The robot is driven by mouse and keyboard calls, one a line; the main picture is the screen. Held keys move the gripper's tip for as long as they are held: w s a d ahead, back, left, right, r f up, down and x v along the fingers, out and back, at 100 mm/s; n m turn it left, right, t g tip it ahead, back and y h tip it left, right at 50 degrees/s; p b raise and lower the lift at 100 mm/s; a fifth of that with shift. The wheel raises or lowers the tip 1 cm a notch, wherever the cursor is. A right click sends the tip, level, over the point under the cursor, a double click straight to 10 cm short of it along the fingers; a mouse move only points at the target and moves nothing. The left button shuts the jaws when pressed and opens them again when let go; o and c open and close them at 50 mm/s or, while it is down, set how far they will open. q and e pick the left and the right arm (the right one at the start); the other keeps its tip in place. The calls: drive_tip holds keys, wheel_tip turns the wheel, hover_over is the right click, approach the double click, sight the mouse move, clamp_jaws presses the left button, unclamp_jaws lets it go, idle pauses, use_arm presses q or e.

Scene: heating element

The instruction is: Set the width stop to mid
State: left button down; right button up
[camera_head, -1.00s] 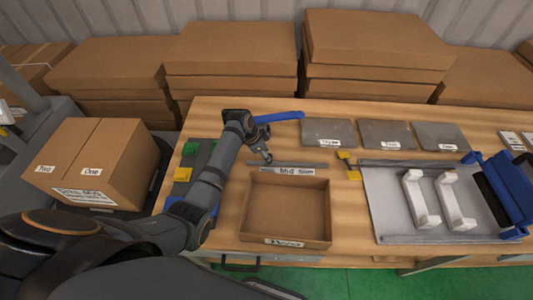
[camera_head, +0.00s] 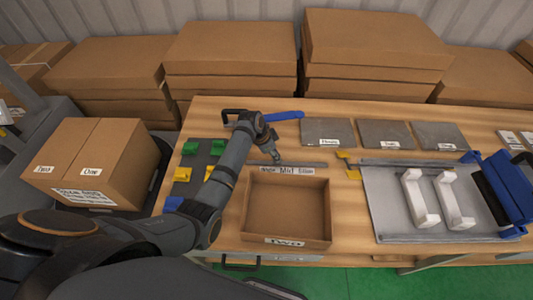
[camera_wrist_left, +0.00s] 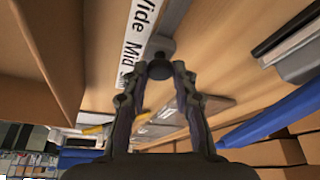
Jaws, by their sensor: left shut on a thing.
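The width stop's grey rail (camera_head: 312,164) lies on the bench behind the open cardboard box. A white strip (camera_head: 304,171) marked Wide, Mid, Slim runs along its front; it also shows in the left wrist view (camera_wrist_left: 131,50). My left gripper (camera_head: 277,159) points down at the rail, between Wide and Mid or close to Mid. In the left wrist view my left gripper (camera_wrist_left: 160,75) is shut on the stop's dark round knob (camera_wrist_left: 160,68). The grey slider block (camera_wrist_left: 161,45) sits just beyond the knob, beside the Mid lettering. My right gripper is not in view.
The open cardboard box (camera_head: 250,215) stands just in front of the rail. Grey plates (camera_head: 328,132) lie behind to the right, and a blue handle (camera_head: 285,116) lies behind the gripper. A flat fixture (camera_head: 385,205) with white brackets (camera_head: 418,195) occupies the right.

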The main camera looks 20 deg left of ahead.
use_arm(q)
drive_tip(key=d, duration=0.2)
drive_tip(key=w+d, duration=0.1)
drive_tip(key=d, duration=0.1)
drive_tip(key=shift+w+d, duration=0.1)
drive_tip(key=c, duration=1.1)
unclamp_jaws()
drive_tip(key=shift+o, duration=0.2)
drive_tip(key=v, duration=1.2)
